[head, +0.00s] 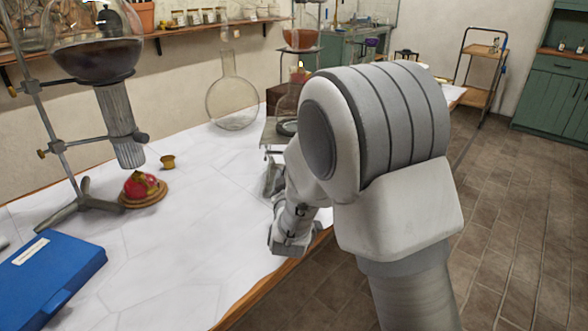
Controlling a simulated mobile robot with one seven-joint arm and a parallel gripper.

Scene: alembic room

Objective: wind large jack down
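The large jack (270,137) stands on the white table near its right edge, beyond my arm. Its pale grey top plate shows at the left of the arm, and part of its metal frame shows below. My arm hides its right side, and I cannot make out its screw or knob. A glass vessel with a dark base (287,127) is on or just behind the plate; I cannot tell which. My gripper (287,243) is low over the table edge, on the near side of the jack. Its fingertips cannot be made out, nor whether it touches the jack.
A round-bottomed flask (232,103) stands left of the jack. A clamp stand (62,148) holds a dark-filled flask above a red object on a wooden disc (143,190). A blue case (45,275) lies at front left. The table (190,255) is clear between. Floor lies right.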

